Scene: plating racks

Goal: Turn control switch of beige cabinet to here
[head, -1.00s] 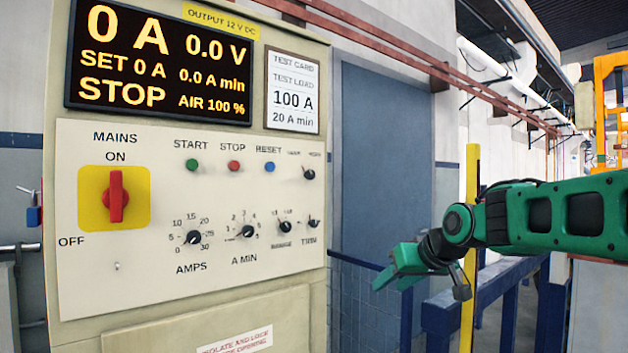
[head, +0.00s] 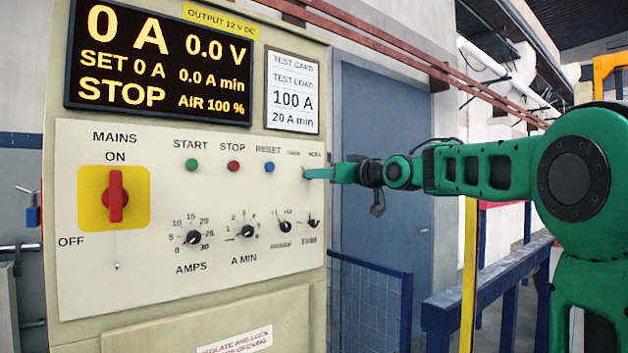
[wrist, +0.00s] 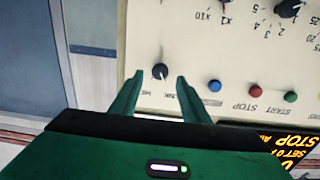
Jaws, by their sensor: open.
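The beige cabinet (head: 190,290) fills the left of the head view, its control panel facing me. The small black control switch (wrist: 160,71) sits at the panel's upper right corner, by the RESET button; its labels are too blurred to read surely. In the head view my gripper (head: 310,173) covers this switch. In the wrist view, where the panel appears upside down, my gripper (wrist: 158,78) is open, with one green finger on each side of the switch. I see gaps between fingers and switch. Which way the switch points is hard to tell.
Below the switch are the TRIM knob (head: 313,222) and the range knob (head: 284,226). The blue RESET button (head: 269,167) is close on the left. The red MAINS switch (head: 116,196) is far left. A blue railing (head: 480,290) and yellow post (head: 468,280) stand right.

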